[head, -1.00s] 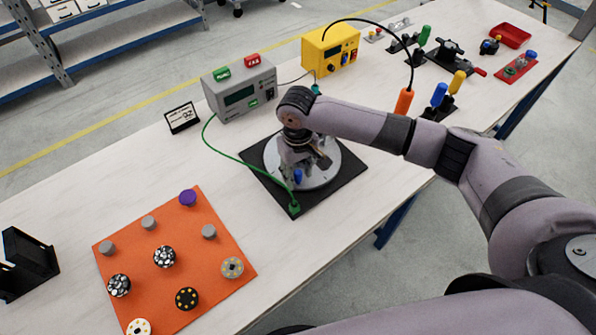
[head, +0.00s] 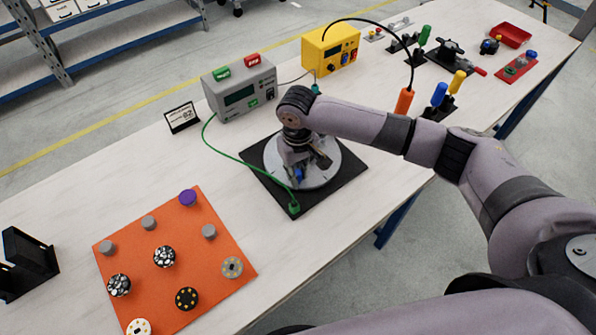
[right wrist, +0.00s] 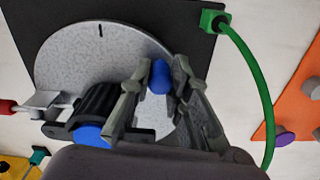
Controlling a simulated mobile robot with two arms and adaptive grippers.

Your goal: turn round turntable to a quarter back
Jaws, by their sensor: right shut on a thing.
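The round turntable (head: 330,173) is a grey disc on a black square base (head: 268,189) near the middle of the bench. It also shows in the right wrist view (right wrist: 80,58), with a short dark mark near its rim. My right gripper (head: 299,172) is over the disc, pointing down. In the right wrist view its fingers (right wrist: 160,82) are shut around a blue knob (right wrist: 160,76) that stands on the disc. A black ribbed part with a blue end (right wrist: 88,134) lies beside the fingers. My left gripper is not in view.
A green cable plug (head: 294,208) sits at the base's front corner. A grey meter box (head: 240,88) and a yellow box (head: 331,47) stand behind. An orange mat (head: 180,240) with several knobs lies at left. Several handled tools stand at right.

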